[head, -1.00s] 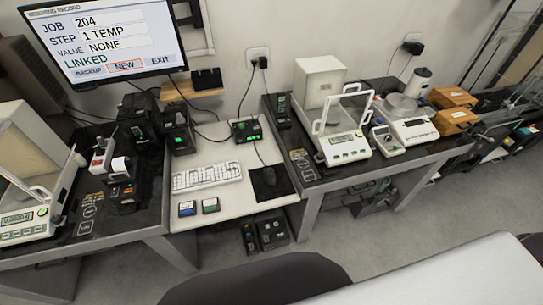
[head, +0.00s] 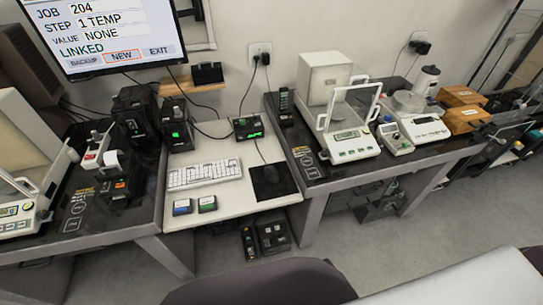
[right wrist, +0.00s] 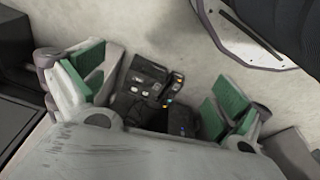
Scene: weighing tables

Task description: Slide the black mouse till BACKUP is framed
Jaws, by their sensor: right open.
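The monitor (head: 112,36) at upper left in the head view lists JOB 204, STEP 1 TEMP, VALUE NONE and LINKED. Along its bottom row, an orange frame is around NEW (head: 121,56); BACKUP (head: 86,61) to its left and EXIT (head: 158,51) to its right are unframed. The black mouse (head: 271,173) is on a black mouse pad (head: 265,192), hard to tell apart from it. My right gripper (right wrist: 158,88) shows in the right wrist view, open and empty, green pads apart, above the floor. No gripper shows in the head view.
Dark tables with balances flank the white desk. A chair (head: 265,283) stands in the foreground. Black devices (head: 272,237) sit on the floor below the desk.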

